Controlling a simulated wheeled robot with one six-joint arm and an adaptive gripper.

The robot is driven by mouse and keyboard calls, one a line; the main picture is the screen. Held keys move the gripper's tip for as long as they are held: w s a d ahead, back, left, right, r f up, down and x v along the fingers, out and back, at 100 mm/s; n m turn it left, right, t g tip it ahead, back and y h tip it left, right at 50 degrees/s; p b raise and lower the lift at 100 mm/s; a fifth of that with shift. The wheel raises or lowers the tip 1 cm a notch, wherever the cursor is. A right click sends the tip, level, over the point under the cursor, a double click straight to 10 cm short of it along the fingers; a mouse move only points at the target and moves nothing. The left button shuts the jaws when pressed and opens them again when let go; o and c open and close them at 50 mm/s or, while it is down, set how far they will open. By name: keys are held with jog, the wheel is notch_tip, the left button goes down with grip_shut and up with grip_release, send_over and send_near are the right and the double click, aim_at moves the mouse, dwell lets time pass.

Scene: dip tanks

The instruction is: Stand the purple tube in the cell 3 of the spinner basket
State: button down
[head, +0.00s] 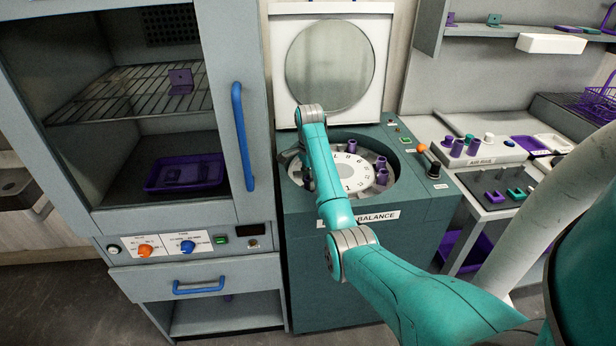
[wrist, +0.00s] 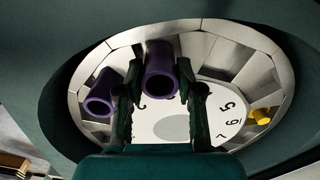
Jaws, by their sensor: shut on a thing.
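The spinner basket (head: 296,173) is a round ring of cells around a white numbered disc, inside a teal machine with its lid up. In the wrist view, the basket (wrist: 215,28) shows pale cell walls. My gripper (wrist: 160,72) is shut on a purple tube (wrist: 158,57), its open end facing the camera. The tube is over or in a cell at the ring; I cannot tell whether it is seated. A second purple tube (wrist: 102,95) is in the ring just left of it. In the head view my arm hides most of the gripper and the held tube.
Other purple tubes (head: 352,146) (head: 381,162) stand at the basket's far and right side. A yellow piece (wrist: 262,116) sits in the ring at right. The raised lid (head: 330,60) stands behind. A grey cabinet (head: 225,130) with a blue handle is close on the left.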

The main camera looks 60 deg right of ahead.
jog(key=shift+f, duration=0.15)
jog(key=c, duration=0.7)
grip_release()
jog(key=shift+c, duration=0.2)
